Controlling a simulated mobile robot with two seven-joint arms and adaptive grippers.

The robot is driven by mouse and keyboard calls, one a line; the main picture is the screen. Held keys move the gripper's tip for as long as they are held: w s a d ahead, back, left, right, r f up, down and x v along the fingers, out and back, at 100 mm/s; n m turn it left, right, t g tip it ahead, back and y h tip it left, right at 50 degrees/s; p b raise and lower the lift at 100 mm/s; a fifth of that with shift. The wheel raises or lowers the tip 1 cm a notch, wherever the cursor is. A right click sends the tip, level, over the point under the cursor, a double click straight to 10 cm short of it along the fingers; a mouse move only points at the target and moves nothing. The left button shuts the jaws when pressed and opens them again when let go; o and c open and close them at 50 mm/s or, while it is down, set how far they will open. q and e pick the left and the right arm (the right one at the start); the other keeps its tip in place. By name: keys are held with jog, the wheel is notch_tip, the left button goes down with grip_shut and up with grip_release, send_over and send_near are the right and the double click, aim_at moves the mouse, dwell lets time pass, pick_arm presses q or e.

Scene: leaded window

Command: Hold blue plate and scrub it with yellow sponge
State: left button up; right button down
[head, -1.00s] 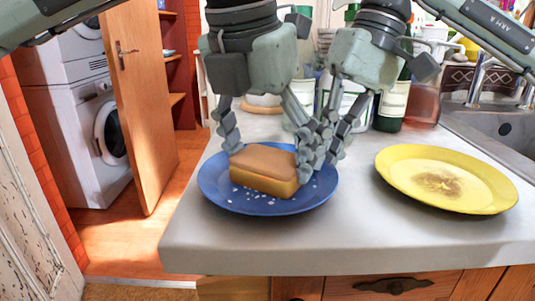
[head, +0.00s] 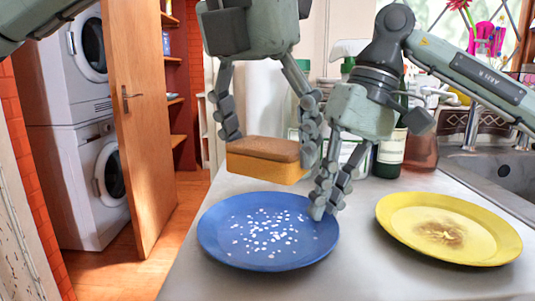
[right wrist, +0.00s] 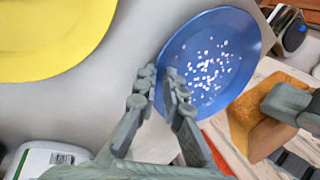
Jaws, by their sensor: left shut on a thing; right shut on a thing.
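The blue plate (head: 262,254) lies on the counter, with many white specks on its middle; it also shows in the right wrist view (right wrist: 232,45). The yellow sponge (head: 262,172) has a brown top and is held above the far part of the plate, apart from it. My left gripper (head: 267,135) is shut on the sponge, one finger at each end. My right gripper (head: 325,205) is shut on the plate's right rim; in the right wrist view its fingers (right wrist: 160,90) meet at that rim.
A yellow plate (head: 450,245) with a brown stain lies on the counter (head: 360,262) to the right. A sink (head: 505,180) is at the far right. Bottles, including a dark green one (head: 389,152), stand behind my right gripper. The counter's left edge is close to the blue plate.

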jog(key=shift+f, duration=0.1)
dwell(0.3)
jog(key=c, duration=1.6)
grip_release()
jog(key=shift+o, duration=0.2)
